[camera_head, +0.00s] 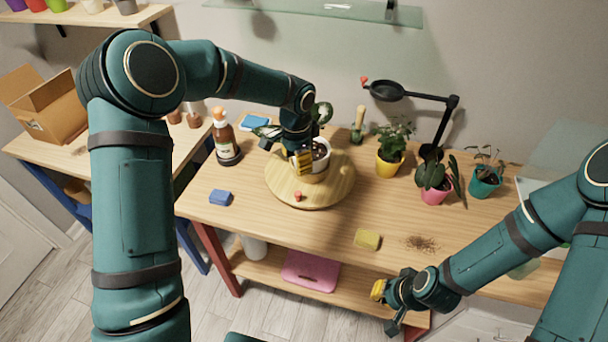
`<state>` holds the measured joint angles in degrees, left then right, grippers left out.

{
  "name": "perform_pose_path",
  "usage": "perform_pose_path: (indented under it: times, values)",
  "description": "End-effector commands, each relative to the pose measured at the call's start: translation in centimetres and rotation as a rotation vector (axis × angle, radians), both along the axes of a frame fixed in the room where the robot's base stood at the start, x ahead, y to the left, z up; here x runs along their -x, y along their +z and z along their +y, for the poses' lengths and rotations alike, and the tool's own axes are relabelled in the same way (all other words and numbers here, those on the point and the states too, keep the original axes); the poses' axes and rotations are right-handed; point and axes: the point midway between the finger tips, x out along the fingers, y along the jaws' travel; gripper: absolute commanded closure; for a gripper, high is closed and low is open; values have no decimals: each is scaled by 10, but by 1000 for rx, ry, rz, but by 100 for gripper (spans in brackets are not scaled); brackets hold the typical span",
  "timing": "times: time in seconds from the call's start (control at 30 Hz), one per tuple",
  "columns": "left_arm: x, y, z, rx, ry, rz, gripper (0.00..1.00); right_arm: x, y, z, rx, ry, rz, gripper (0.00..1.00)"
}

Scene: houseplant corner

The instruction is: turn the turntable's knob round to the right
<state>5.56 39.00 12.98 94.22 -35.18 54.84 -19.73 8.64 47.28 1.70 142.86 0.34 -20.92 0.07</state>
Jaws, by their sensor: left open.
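The turntable (335,190) is a round light-wood disc on the plant table. Its small red knob (297,196) stands near the disc's front edge. A white pot (322,152) with a leafy plant stands on the disc, partly hidden by my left gripper. My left gripper (301,163) is open, with yellow fingertips pointing down over the disc, beside the pot and behind the knob. It appears apart from the knob. My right gripper (382,305) is low at the table's front edge, far from the turntable; its finger gap is unclear.
A brown bottle (226,140) and blue sponge (220,197) are left of the turntable. A yellow sponge (367,239) and spilled soil (422,243) lie to the right. Several potted plants and a black magnifier lamp (440,125) stand at the back right.

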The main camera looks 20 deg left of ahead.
Motion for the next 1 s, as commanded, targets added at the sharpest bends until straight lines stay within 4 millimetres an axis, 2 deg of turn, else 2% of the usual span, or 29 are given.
perform_pose_path:
  times: [0.13,0.27,0.7,0.83,1.0]
  values:
    - [0,-3,0,-1,-1,1,46,1,0,0,0,-1,1,100]
    - [0,-16,0,-1,-1,4,46,1,0,0,0,0,2,100]
    - [1,-100,0,0,0,4,46,0,-1,0,1,0,1,100]
    - [1,-119,0,1,0,4,46,0,-1,0,1,0,1,100]
    - [1,-134,0,0,-1,1,46,0,-1,0,0,0,1,100]
